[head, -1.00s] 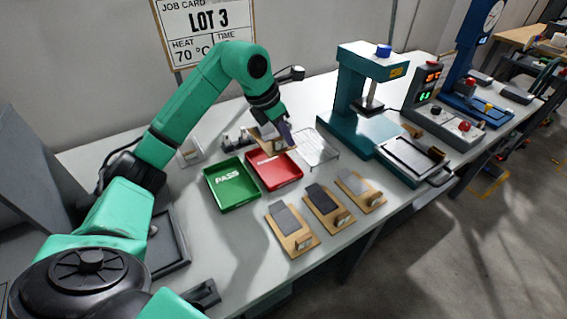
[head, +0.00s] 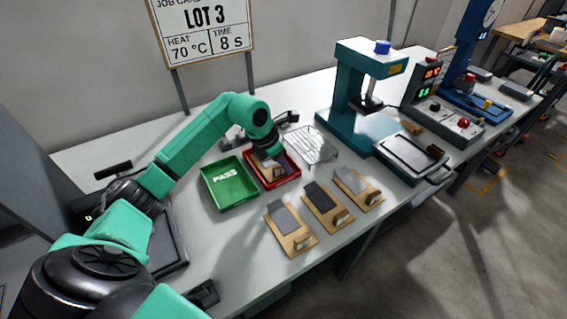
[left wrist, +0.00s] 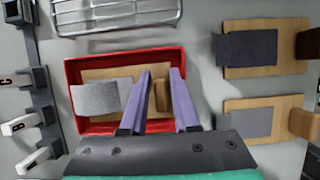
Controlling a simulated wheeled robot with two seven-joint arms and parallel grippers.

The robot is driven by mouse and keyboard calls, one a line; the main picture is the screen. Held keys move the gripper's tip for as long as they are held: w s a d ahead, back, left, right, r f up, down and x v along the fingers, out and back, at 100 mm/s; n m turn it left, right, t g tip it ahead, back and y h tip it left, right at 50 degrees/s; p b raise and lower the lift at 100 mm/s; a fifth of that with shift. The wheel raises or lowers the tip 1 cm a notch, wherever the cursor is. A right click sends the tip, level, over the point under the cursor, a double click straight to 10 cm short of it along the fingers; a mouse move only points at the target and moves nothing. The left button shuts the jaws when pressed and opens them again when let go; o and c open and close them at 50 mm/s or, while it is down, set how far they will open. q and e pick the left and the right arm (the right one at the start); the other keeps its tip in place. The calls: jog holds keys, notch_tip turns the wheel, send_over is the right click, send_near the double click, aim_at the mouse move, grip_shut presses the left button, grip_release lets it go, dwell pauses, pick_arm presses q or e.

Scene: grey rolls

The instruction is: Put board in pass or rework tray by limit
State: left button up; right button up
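A wooden board (left wrist: 88,77) with a light grey patch (left wrist: 101,98) and an upright wooden block (left wrist: 162,96) lies within the red tray (left wrist: 70,72) in the left wrist view. The red tray (head: 250,174) shows in the head view too, beside the green tray (head: 218,200) marked PASS. My left gripper (left wrist: 161,72) is over the red tray, its purple fingers on either side of the block, with a small gap on one side. In the head view, my left gripper (head: 272,158) partly hides the board. My right gripper is not in view.
Three more wooden boards with grey patches, such as the nearest one (head: 285,220), lie in front of the trays. A wire rack (head: 312,146) stands right of the red tray. A teal press (head: 345,125) and a control box (head: 440,122) stand farther right. A job card (head: 205,32) is behind.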

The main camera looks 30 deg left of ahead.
pick_arm(q)
jog(key=v, duration=1.2)
jog(key=shift+b, duration=0.4)
jog(key=shift+a+r, duration=0.1)
jog(key=shift+r, duration=0.05)
